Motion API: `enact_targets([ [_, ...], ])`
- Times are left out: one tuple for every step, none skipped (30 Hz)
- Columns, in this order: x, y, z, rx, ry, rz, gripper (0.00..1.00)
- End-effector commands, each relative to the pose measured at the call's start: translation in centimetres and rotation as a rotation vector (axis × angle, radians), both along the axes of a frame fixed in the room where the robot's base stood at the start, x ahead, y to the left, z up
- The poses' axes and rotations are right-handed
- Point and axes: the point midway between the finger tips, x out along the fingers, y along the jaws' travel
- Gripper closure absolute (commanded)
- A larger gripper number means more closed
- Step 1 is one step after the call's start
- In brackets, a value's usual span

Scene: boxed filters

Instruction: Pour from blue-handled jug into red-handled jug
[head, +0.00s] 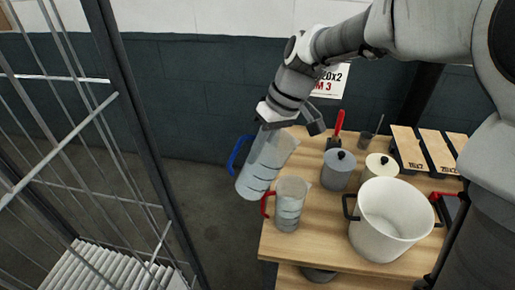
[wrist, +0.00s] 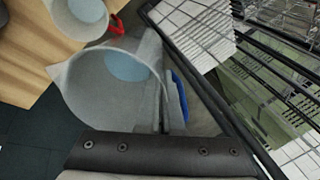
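The blue-handled jug (head: 264,168) is clear grey with marked bands. It is off the floor and tilted, its mouth toward the upper right and its blue handle on the left. My gripper (head: 289,122) is at its upper end and appears shut on it; the exact contact is hidden. In the wrist view I look into this jug (wrist: 90,92) and see a pale blue disc inside. The red-handled jug (head: 290,204) stands upright on the table's left edge, just below and right of the held jug. It also shows in the wrist view (wrist: 62,20), with a pale blue disc inside.
The wooden table (head: 325,248) holds a large white pot (head: 384,222), a grey lidded canister (head: 338,171), a cream lidded pot (head: 379,167) and wooden-topped boxes (head: 408,150). A metal cage (head: 128,112) stands at left. Bare floor lies between cage and table.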

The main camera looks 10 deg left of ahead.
Motion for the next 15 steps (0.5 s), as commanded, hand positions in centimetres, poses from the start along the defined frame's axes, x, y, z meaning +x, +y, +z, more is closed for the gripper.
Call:
enact_targets([
  [0.00, 0.08, 0.19, -0.019, -0.009, 0.002, 1.00],
  [0.02, 0.08, 0.18, -0.028, -0.013, 0.002, 1.00],
  [0.05, 0.06, 0.15, -0.039, -0.018, 0.000, 1.00],
  [0.06, 0.05, 0.13, -0.044, -0.020, 0.000, 1.00],
  [0.08, 0.03, 0.12, -0.048, -0.023, -0.001, 1.00],
  [0.10, 0.00, 0.09, -0.053, -0.024, -0.002, 1.00],
  [0.10, -0.01, 0.07, -0.055, -0.025, -0.002, 1.00],
  [0.11, -0.02, 0.05, -0.055, -0.026, -0.002, 1.00],
  [0.11, -0.02, 0.05, -0.056, -0.025, -0.003, 1.00],
  [0.11, -0.02, 0.04, -0.055, -0.025, -0.003, 1.00],
  [0.11, -0.02, 0.05, -0.055, -0.025, -0.003, 1.00],
  [0.10, -0.01, 0.04, -0.055, -0.025, -0.002, 1.00],
  [0.10, -0.01, 0.04, -0.055, -0.025, -0.002, 1.00],
  [0.10, -0.01, 0.04, -0.055, -0.025, -0.002, 1.00],
  [0.09, 0.00, 0.03, -0.058, -0.026, -0.002, 1.00],
])
